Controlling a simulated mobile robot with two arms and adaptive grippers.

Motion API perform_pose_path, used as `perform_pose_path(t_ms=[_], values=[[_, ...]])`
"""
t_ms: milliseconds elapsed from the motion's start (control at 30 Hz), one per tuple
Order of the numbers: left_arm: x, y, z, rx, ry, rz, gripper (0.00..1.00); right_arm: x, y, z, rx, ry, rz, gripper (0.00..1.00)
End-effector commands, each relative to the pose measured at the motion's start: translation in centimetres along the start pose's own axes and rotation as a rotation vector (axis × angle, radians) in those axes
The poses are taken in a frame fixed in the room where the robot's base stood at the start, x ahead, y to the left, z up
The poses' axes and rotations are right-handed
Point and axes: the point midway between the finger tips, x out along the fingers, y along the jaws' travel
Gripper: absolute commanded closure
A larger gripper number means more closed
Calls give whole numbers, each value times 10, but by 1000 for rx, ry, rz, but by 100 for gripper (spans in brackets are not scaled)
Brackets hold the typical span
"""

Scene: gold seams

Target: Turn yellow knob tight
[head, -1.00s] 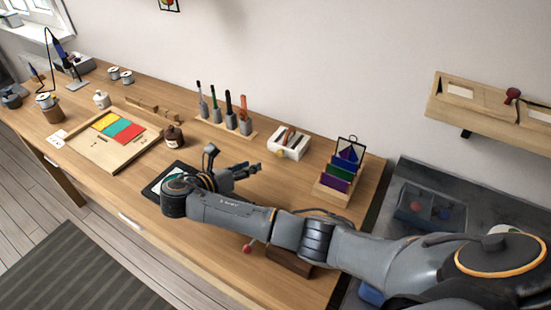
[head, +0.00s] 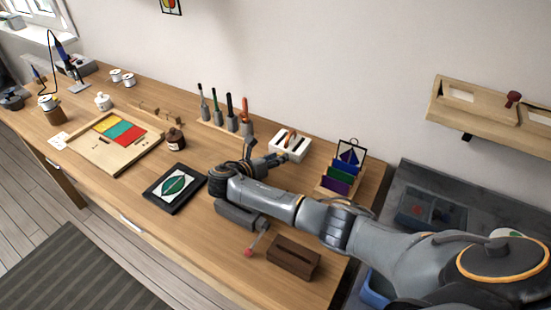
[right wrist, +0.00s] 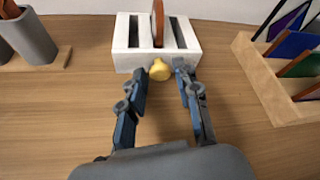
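The yellow knob (right wrist: 159,69) is on the front face of a white slotted block (right wrist: 126,58) in the right wrist view. My right gripper (right wrist: 161,75) is open, with one fingertip to the left and one to the right of the knob. Gaps show between the fingers and the knob. In the head view, my right gripper (head: 281,158) reaches to the front of the white block (head: 303,150), and the knob is hidden there. A reddish-brown piece (right wrist: 158,20) stands in a slot of the block. My left gripper is not in view.
A wooden rack of coloured glass sheets (head: 330,191) stands right of the block. Grey cups holding tools (head: 232,123) stand to its left. A framed leaf panel (head: 175,188), a brown slotted block (head: 293,257) and a red-ended tool (head: 250,252) lie nearer the front edge.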

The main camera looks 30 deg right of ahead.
Motion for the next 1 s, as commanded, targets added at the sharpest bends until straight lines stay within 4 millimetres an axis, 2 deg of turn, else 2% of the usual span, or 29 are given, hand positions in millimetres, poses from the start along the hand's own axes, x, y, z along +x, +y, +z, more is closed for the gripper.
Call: perform_pose_path(t_ms=[33,67,200,533,1000], values=[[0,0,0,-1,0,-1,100,0,0,0,0,0,0,68],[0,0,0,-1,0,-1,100,0,0,0,0,0,0,72],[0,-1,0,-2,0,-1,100,0,0,0,0,0,0,100],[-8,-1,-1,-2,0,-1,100,-1,-2,2,29,1,11,100],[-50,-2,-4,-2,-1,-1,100,-1,-6,2,310,1,127,100]])
